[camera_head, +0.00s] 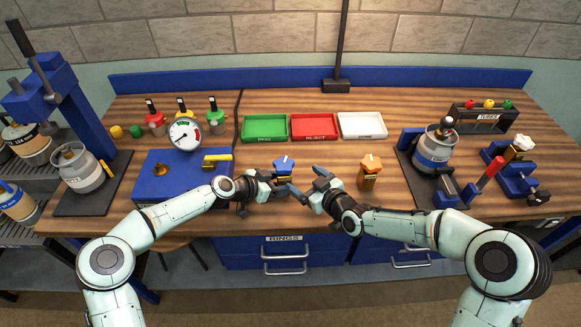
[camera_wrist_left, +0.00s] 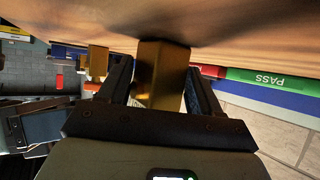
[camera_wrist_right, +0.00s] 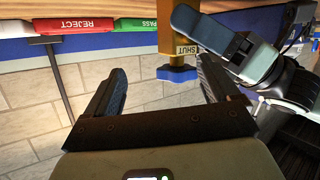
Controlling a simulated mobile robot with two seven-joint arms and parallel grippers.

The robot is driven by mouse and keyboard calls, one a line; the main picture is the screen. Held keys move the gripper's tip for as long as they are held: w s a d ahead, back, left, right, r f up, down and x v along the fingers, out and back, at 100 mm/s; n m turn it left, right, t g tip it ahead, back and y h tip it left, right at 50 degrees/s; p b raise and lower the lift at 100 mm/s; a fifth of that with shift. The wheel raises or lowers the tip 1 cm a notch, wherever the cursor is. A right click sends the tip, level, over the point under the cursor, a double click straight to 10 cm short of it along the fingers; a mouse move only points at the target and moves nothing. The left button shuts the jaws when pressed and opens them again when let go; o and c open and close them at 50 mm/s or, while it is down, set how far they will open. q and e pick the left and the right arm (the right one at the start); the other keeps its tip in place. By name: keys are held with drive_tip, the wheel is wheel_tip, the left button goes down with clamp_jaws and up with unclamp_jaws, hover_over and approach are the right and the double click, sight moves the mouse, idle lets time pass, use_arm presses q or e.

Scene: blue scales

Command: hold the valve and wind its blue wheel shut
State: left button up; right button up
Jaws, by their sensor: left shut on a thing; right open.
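The valve's blue wheel (camera_head: 284,163) shows in the head view near the middle of the bench, above its brass body. My left gripper (camera_head: 280,187) is shut on that brass body (camera_wrist_left: 162,75), which stands between its fingers in the left wrist view. The wheel is out of that view. My right gripper (camera_head: 308,192) is open and empty, just right of the valve. In the right wrist view the blue wheel (camera_wrist_right: 178,73) hangs upside down beyond the fingers, nearer the right-hand one, apart from them. A SHUT label (camera_wrist_right: 187,48) shows on the valve.
An orange-wheeled valve (camera_head: 371,163) stands to the right of my right gripper. Green (camera_head: 264,138), red (camera_head: 314,137) and white (camera_head: 362,136) trays lie behind. A blue box with a gauge (camera_head: 185,134) stands left. Bare wood lies between the trays and the valves.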

drive_tip(key=w+g, duration=0.1)
drive_tip(key=w+a+n+g+y, duration=0.1)
drive_tip(key=g, duration=0.1)
drive_tip(key=shift+w+a+r, duration=0.1)
drive_tip(key=shift+w+r, duration=0.05)
drive_tip(key=shift+w, duration=0.05)
drive_tip(key=d+r+n+g+y, duration=0.4)
drive_tip(key=r+n+y, duration=0.1)
drive_tip(key=r+y, duration=0.35)
approach(289, 164)
drive_tip(key=a, duration=0.3)
drive_tip(key=x, duration=0.7)
drive_tip(key=shift+w+f, duration=0.35)
drive_tip(key=shift+d, duration=0.1)
drive_tip(key=c, duration=1.1)
